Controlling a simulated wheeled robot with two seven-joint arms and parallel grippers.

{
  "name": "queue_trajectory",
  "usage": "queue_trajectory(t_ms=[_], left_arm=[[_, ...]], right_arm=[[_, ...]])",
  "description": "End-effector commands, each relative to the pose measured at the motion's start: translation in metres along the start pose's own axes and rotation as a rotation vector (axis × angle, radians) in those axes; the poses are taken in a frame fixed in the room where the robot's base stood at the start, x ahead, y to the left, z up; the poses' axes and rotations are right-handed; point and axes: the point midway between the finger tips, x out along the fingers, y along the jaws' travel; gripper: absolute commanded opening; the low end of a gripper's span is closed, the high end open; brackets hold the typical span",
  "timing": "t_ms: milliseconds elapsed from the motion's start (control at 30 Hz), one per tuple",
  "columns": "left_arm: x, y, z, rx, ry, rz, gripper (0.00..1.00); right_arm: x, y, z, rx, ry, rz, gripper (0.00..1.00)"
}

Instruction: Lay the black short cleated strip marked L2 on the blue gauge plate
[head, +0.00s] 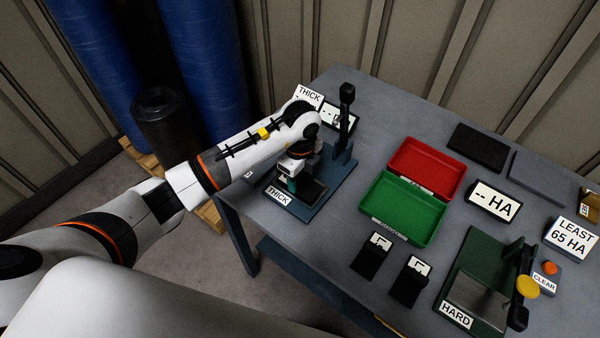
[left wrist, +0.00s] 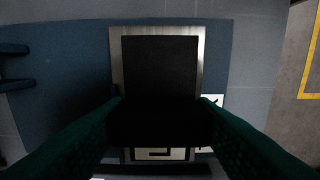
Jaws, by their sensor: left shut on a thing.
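My left gripper (head: 289,184) is low over the blue gauge plate (head: 318,205), at the left end of the table. In the left wrist view its green fingers (left wrist: 160,106) are shut on a black strip (left wrist: 160,68). The strip is over a silver-edged pad (left wrist: 117,62) on the blue plate (left wrist: 65,90). A pale tag with a dark mark (left wrist: 160,154) shows at the strip's near end; I cannot read it as L2. I cannot tell whether the strip touches the pad. My right gripper is not in view.
A dark post (head: 345,125) rises at the blue plate's back. A red tray (head: 427,168) and green tray (head: 405,207) stand to the right. Two black tagged strips (head: 372,258) (head: 408,284) lie in front. A green HARD tester (head: 478,262) stands at the right.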

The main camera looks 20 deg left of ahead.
Motion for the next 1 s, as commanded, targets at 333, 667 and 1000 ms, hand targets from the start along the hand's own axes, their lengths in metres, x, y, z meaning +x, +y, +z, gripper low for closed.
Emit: queue_trajectory(t_ms=[333, 667, 1000], left_arm=[[0.003, 0.000, 0.000, 0.000, 0.000, 0.001, 0.54], [0.003, 0.000, 0.000, 0.000, 0.000, 0.000, 0.72], [-0.031, 0.002, -0.001, 0.001, 0.000, 0.007, 0.72]], right_arm=[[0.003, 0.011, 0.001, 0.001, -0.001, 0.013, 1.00], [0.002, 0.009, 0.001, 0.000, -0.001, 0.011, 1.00], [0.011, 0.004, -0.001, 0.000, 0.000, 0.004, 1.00]])
